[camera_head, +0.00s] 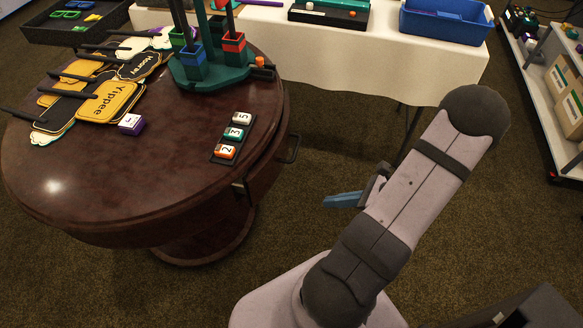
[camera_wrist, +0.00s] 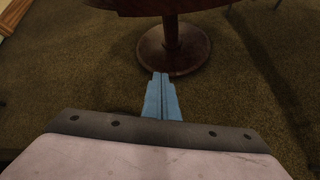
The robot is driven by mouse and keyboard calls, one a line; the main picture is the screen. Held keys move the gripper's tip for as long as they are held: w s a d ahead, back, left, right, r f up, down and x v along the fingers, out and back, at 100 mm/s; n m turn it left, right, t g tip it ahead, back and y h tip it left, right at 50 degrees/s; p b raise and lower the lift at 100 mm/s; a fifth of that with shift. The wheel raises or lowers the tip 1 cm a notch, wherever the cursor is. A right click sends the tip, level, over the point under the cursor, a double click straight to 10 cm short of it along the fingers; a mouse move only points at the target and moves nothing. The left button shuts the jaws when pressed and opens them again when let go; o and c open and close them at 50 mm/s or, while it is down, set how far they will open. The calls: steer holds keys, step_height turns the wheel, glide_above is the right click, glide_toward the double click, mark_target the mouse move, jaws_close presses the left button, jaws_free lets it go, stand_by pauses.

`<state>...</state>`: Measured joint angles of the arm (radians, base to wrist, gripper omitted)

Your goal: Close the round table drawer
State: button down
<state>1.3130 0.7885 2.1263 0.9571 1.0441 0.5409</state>
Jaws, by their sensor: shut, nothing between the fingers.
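The round table (camera_head: 110,180) is dark polished wood on a pedestal and fills the left of the head view. Its drawer (camera_head: 265,172) is at the table's right side, with a dark handle (camera_head: 291,149) standing out from the rim; the drawer appears pulled out somewhat. My gripper (camera_head: 327,201) has blue fingers and hangs to the right of the drawer, apart from it, over the carpet. In the wrist view my gripper (camera_wrist: 160,76) is shut and empty, pointing toward the table's pedestal (camera_wrist: 174,48). The drawer cannot be made out in the wrist view.
On the table are prop signs (camera_head: 105,98), a purple block (camera_head: 131,124), a number strip (camera_head: 234,137) and a green stand (camera_head: 208,70). A white-clothed table (camera_head: 400,78) is behind, with a blue bin (camera_head: 447,20). Shelves (camera_head: 545,100) stand at right. Carpet between is clear.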

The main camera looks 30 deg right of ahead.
mark_target(277, 151)
steer(key=w+d+r+n+t+y, duration=0.1)
steer(key=d+r+n+t+y, duration=0.15)
steer(key=r, duration=0.25)
steer(key=w+d+r+n+t+y, duration=0.1)
steer(key=w+r+n+t+y, duration=0.15)
steer(key=r, duration=0.25)
steer(key=shift+m+y, duration=0.3)
steer(key=shift+m, duration=0.2)
steer(key=b+x, duration=0.1)
steer(key=x, duration=1.2)
steer(key=shift+a, duration=0.25)
steer(key=shift+w, duration=0.1)
steer(key=shift+p+x, duration=0.35)
steer(key=shift+x, duration=2)
steer(key=shift+r, duration=0.1)
